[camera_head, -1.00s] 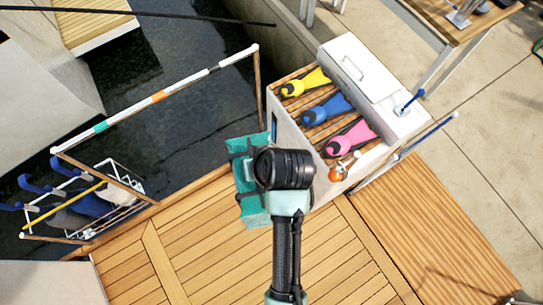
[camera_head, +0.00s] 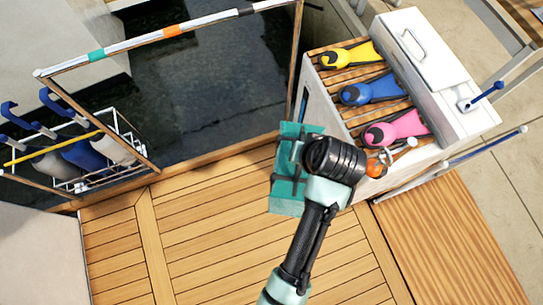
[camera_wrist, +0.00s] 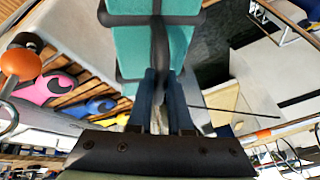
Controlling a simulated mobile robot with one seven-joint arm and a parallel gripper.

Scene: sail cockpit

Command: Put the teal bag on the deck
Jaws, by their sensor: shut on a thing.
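The teal bag (camera_head: 288,187) with dark straps is at my gripper, beside the white locker and over the wooden deck (camera_head: 210,240). In the wrist view the teal bag (camera_wrist: 150,45) fills the top middle, with a dark strap running down to the two fingers. My gripper (camera_wrist: 158,85) is shut on the bag's strap. In the head view the gripper's fingers are mostly hidden behind my wrist. I cannot tell from the head view how far the bag is above the deck.
The white locker (camera_head: 440,65) holds yellow (camera_head: 347,55), blue (camera_head: 372,90) and pink (camera_head: 395,128) items on a slatted top. An orange-topped object (camera_head: 376,168) is at its near corner. A railing (camera_head: 170,35) borders dark water. The deck's middle is clear.

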